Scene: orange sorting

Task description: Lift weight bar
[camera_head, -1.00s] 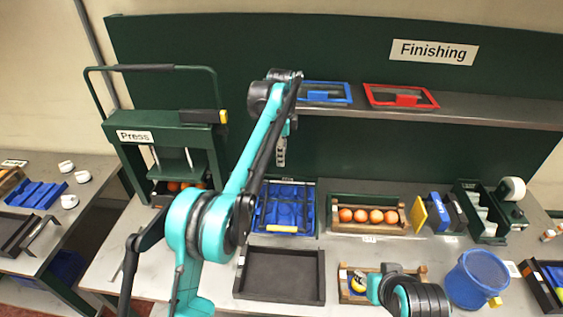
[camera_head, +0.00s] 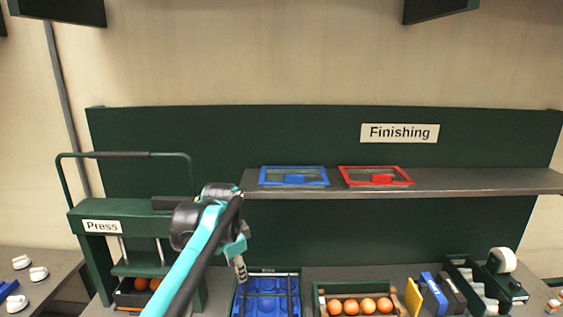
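The green press (camera_head: 70,222) stands at the left, with its "Press" sign (camera_head: 101,227) on the front. A green U-shaped bar with a dark grip (camera_head: 120,155) rises above its top; I take this as the weight bar. Nothing touches the grip. My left arm comes up from the bottom, its wrist in front of the press's right side. My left gripper (camera_head: 240,266) hangs down to the right of the press, apart from the bar. Its fingers are seen edge-on and I cannot tell their opening. My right gripper is out of view.
A grey shelf (camera_head: 470,184) carries a blue frame (camera_head: 294,177) and a red frame (camera_head: 376,176). Below are a blue tray (camera_head: 266,294), a crate of oranges (camera_head: 322,294) and a tape dispenser (camera_head: 503,282). Oranges (camera_head: 148,284) sit inside the press.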

